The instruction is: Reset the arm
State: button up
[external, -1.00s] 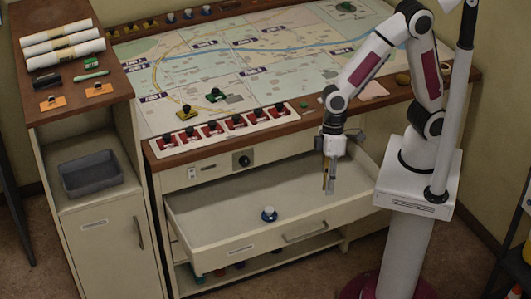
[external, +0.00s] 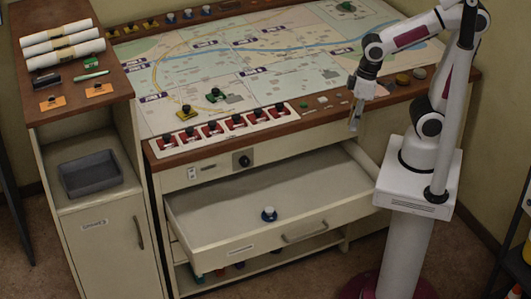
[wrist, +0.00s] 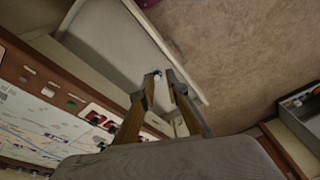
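My arm (external: 408,36) is raised and bent over the right side of the console. My gripper (external: 354,127) hangs pointing down by the console's front edge, above and behind the right end of the open drawer (external: 230,243). In the wrist view, my gripper (wrist: 161,78) shows two fingers with a gap between their tips and nothing held.
The map table (external: 290,75) holds several coloured pieces and a row of red slots (external: 224,130). A side cabinet with a grey tray (external: 90,174) stands at the left.

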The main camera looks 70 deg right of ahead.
jog(key=s+d+r+m+t+h, duration=0.1)
jog(key=d+r+m+t, duration=0.2)
jog(key=d+r, duration=0.3)
jog(key=d+t, duration=0.1)
jog(key=d, duration=0.2)
jog(key=shift+s+d+r+m, duration=0.15)
jog(key=shift+d+r+m, duration=0.2)
jog(key=shift+d+m, duration=0.05)
